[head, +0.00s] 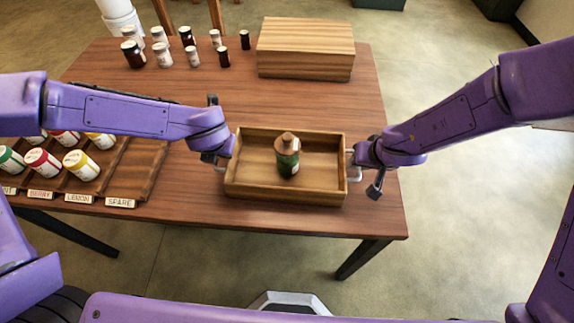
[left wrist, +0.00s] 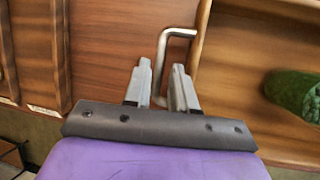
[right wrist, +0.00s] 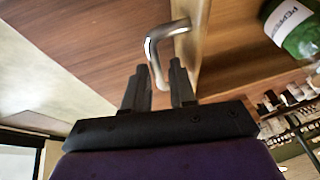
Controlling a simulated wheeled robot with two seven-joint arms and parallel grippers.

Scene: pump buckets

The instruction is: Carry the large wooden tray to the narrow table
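The large wooden tray (head: 240,165) sits near the front edge of the brown table. It has a metal handle at each end. No separate narrow table can be made out.
A wooden box (head: 305,50) stands behind the tray. Several dark and white-capped jars (head: 190,50) stand at the back left. A compartmented rack (head: 135,165) with coloured jars and labels lies to the left. Floor is open right of the brown table (head: 375,200).

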